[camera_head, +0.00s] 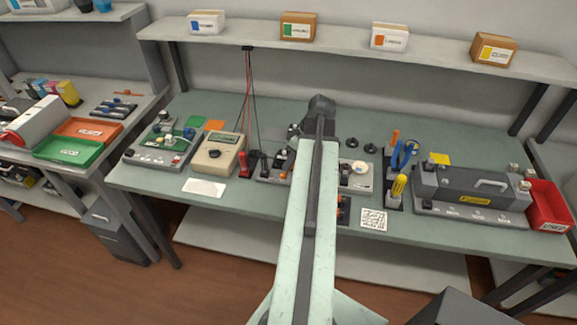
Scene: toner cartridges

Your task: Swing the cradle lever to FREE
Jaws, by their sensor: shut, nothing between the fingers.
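My pale green arm runs up the middle of the head view and ends in a dark joint over the bench. My gripper's fingers do not show; the arm hides what lies below it. A low grey unit (267,170) sticks out to the left of my arm, and a grey unit with a round pale top (357,178) stands to the right. A small dark part with orange (344,208) shows at the arm's right edge. A long dark cartridge-like body (465,185) sits on a grey base at the right. I cannot make out the cradle lever or a FREE mark.
On the green bench (240,113) stand a beige meter (217,154), a circuit board unit (160,142), a tool holder (394,195) and a red bin (549,206). A white card (204,187) and a printed sheet (373,220) lie near the front edge. A shelf (350,55) holds several boxes.

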